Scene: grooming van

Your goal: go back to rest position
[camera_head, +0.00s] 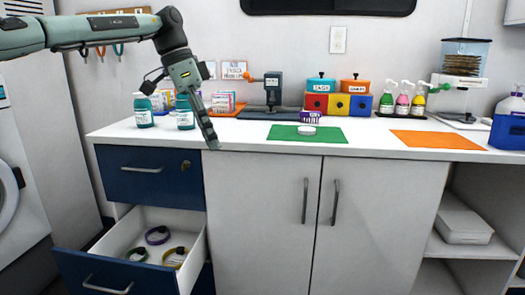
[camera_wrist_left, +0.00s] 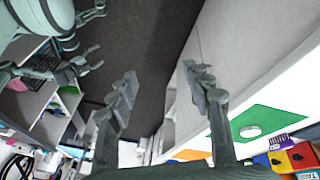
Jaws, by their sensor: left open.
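My left gripper (camera_head: 208,138) hangs from the arm at the upper left in the head view, pointing down in front of the counter's (camera_head: 240,147) left part. Its two fingers stand apart in the left wrist view (camera_wrist_left: 160,84), with nothing between them. Parts of my own body with finger-like pieces show at the upper left of the left wrist view. I cannot make out there whether my right gripper is open or shut.
An open drawer (camera_head: 118,240) with several collars juts out below the left gripper.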

